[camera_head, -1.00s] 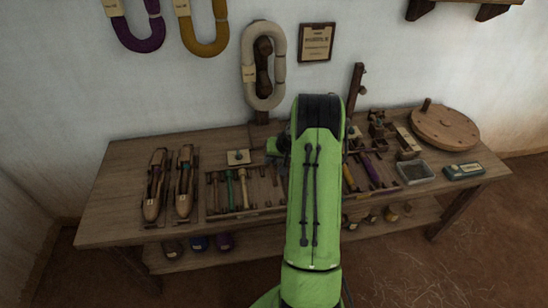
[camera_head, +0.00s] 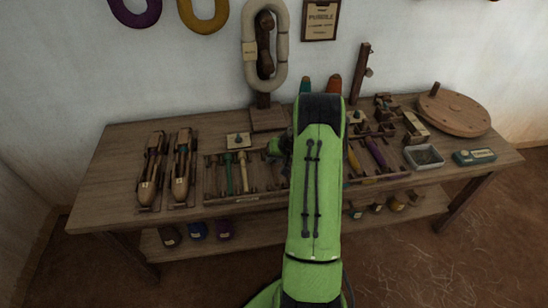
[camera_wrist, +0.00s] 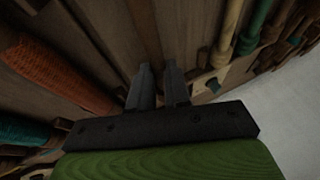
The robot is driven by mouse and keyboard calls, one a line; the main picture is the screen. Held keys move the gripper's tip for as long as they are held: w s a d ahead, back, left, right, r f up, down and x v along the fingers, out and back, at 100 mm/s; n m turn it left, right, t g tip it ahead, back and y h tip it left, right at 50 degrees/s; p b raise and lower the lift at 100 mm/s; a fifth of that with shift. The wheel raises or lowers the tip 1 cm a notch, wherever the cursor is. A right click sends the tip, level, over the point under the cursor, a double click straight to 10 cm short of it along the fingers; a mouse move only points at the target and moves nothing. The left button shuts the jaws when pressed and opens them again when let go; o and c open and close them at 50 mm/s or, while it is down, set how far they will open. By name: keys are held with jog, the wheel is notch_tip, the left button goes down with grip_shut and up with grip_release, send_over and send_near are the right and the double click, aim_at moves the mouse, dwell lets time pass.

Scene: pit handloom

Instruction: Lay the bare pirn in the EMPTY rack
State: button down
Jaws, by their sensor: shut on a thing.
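My gripper (camera_wrist: 159,88) shows in the wrist view with its two dark fingers close together, pointing over dark wooden slats. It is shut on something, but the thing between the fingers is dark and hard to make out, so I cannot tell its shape. In the head view my green arm hides the fingers and the middle of the bench. A left rack (camera_head: 245,203) holds a green pirn (camera_head: 229,174) and a cream pirn (camera_head: 243,173). Both show at the upper right of the wrist view. Which rack is empty is hidden from me.
Two shuttles (camera_head: 151,170) lie at the bench's left. Yellow and purple pirns (camera_head: 376,152) lie right of my arm, near a grey tray (camera_head: 424,157) and a round wooden disc (camera_head: 449,111). An orange wound thing (camera_wrist: 62,76) is close left of my fingers in the wrist view.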

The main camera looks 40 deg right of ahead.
jog(key=c, duration=0.7)
grip_release()
jog(key=shift+r, duration=0.1)
notch_tip(320, 180, up, 8)
jog(key=p, duration=0.5)
